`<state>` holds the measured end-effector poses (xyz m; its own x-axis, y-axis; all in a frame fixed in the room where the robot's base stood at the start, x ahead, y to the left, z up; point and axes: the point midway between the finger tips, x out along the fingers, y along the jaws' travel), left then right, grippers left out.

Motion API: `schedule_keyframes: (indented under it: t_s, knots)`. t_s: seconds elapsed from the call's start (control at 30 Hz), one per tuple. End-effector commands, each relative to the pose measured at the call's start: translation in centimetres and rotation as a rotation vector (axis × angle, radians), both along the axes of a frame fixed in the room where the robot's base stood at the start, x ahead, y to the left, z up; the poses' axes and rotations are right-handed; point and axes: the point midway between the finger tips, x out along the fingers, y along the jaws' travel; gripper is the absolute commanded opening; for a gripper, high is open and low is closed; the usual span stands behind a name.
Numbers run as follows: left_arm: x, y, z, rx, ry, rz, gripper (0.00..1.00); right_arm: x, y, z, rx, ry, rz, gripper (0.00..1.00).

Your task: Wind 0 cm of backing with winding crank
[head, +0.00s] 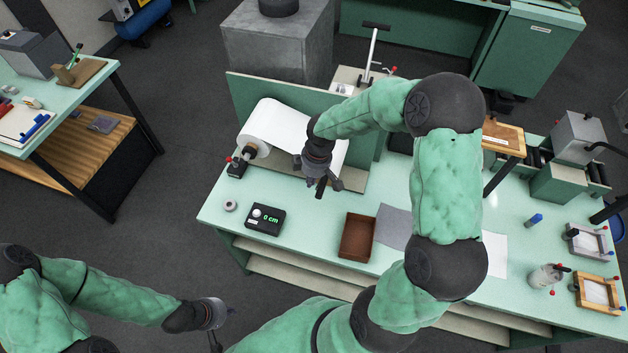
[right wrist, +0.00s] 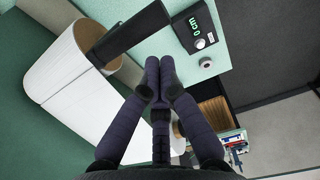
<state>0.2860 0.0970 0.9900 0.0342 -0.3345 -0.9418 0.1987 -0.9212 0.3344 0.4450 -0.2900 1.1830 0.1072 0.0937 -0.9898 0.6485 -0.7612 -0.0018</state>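The white backing roll (head: 272,127) lies in its stand at the bench's left end, with a paler sheet running right from it. The right wrist view shows the roll (right wrist: 60,85) and its hollow brown core. A flat black bar (right wrist: 132,32), perhaps the winding crank, crosses in front of the core. My right gripper (head: 320,183) hangs over the sheet, right of the roll's end. The counter (head: 265,219) reads 0 cm. My left gripper (head: 224,325) is empty, fingers apart, below the bench's left front.
A grey ring (head: 231,206) and a brown tray (head: 358,236) lie on the bench near the counter. A green upright panel (head: 238,95) stands behind the roll. Small frames and a bottle (head: 545,276) occupy the right end. Another table (head: 95,82) stands at left, with floor between.

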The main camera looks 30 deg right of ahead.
Motion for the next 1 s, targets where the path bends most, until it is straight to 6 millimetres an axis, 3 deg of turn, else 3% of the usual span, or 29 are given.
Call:
schedule_keyframes:
  t_s: [0.1, 0.5, 0.7, 1.0]
  knots:
    - [0.0, 0.0, 0.6, 0.000, 0.000, 0.000, 0.00, 1.2, 0.8, 1.4, -0.001, -0.006, 0.000, 0.00]
    - [0.0, 0.0, -0.6, 0.000, 0.000, 0.000, 0.00, -0.3, -0.5, 8.9, -0.002, -0.008, -0.004, 0.00]
    - [0.0, 0.0, -0.8, 0.000, -0.001, 0.000, 0.00, -0.6, -0.8, 10.6, -0.002, -0.005, -0.004, 0.00]
    - [0.0, 0.0, -0.8, 0.000, 0.000, 0.000, 0.00, -0.7, -0.8, 10.9, -0.001, -0.004, -0.004, 0.00]
